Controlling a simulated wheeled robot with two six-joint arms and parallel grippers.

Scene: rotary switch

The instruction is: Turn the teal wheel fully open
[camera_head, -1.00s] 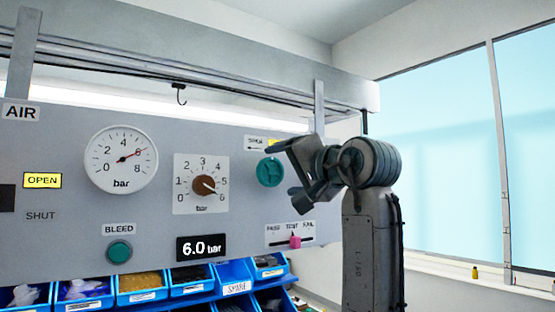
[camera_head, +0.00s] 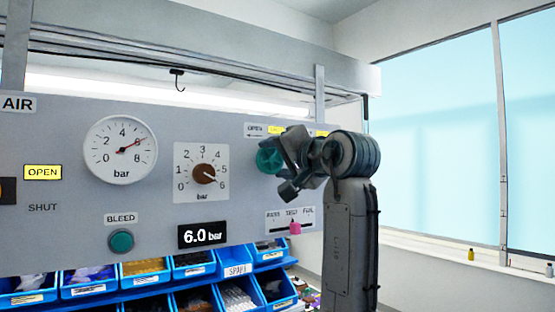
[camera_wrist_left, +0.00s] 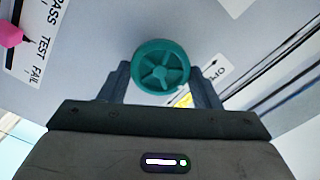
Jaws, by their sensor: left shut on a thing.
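The teal wheel (camera_head: 266,160) is a round spoked handwheel on the right part of the grey panel. It shows nearly face-on in the left wrist view (camera_wrist_left: 160,66). My left gripper (camera_head: 279,162) is at the wheel, with one finger on each side of the rim in the left wrist view (camera_wrist_left: 160,83). It is shut on the wheel. In the head view the gripper hides the wheel's right side. A label strip (camera_head: 256,130) above the wheel reads OPEN at its left end and is partly covered by the gripper. My right gripper is not in view.
A pink slider (camera_head: 295,228) sits just below the wheel. A brown knob (camera_head: 204,174), a pressure gauge (camera_head: 121,150) and a 6.0 bar display (camera_head: 203,235) are to the left. Blue bins (camera_head: 237,270) stand below the panel. A hook (camera_head: 178,80) hangs above.

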